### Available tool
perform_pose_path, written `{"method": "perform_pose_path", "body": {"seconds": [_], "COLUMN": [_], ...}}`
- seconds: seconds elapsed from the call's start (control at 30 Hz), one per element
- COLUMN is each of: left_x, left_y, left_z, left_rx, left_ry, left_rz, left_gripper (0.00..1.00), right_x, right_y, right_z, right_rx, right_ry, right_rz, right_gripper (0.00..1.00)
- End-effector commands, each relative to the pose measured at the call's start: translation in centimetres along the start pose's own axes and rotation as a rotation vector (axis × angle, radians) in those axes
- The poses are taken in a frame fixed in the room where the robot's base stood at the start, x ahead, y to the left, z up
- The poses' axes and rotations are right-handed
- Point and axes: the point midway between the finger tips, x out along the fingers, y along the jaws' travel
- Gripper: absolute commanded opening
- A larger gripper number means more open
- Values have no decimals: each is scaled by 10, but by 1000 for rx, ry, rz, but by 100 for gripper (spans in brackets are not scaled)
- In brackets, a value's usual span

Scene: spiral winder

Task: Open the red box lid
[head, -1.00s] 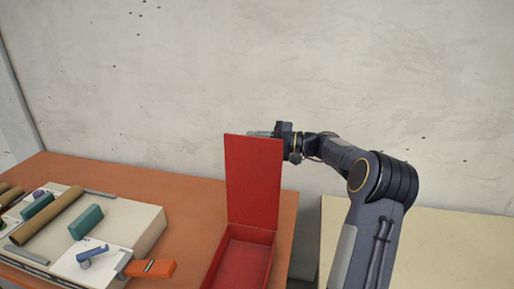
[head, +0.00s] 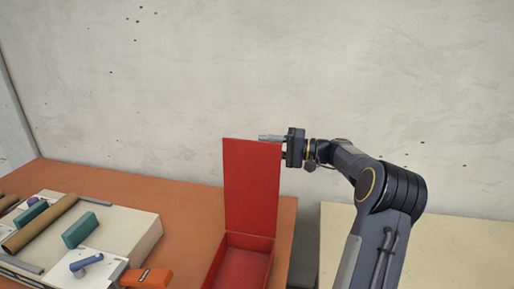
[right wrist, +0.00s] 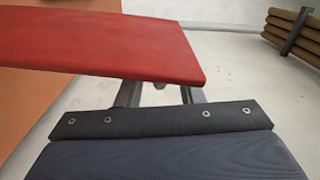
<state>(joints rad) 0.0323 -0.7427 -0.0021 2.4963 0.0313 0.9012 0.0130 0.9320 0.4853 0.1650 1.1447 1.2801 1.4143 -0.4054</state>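The red box (head: 240,265) stands near the right end of the orange table. Its red lid (head: 252,185) stands up about vertical at the box's far edge, so the inside shows and looks empty. My right gripper (head: 271,145) is at the lid's top right corner, behind the lid. One finger shows just above the top edge. Whether a finger touches the lid cannot be told. My left gripper is out of view.
A cream winder block (head: 145,240) with a brown tube (head: 40,225), a teal block (head: 80,230) and an orange handle (head: 147,278) is on the left. A pale table (head: 440,250) stands right across a gap. A wall is behind.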

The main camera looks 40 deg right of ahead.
Motion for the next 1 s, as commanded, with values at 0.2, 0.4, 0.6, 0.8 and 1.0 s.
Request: {"method": "perform_pose_path", "body": {"seconds": [0.2,0.4,0.6,0.8,1.0], "left_x": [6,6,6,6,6], "left_y": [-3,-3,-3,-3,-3], "left_z": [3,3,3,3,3], "left_rx": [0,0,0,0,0], "left_ry": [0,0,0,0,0], "left_rz": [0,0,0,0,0], "left_gripper": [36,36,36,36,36], "right_x": [-31,-38,-38,-47,-62], "right_y": [2,1,0,1,1], "right_z": [0,0,0,0,0], "right_rx": [0,0,1,1,1], "right_ry": [1,-1,-1,0,1], "right_rz": [1,0,0,1,1], "right_gripper": [34,34,34,34,34]}}
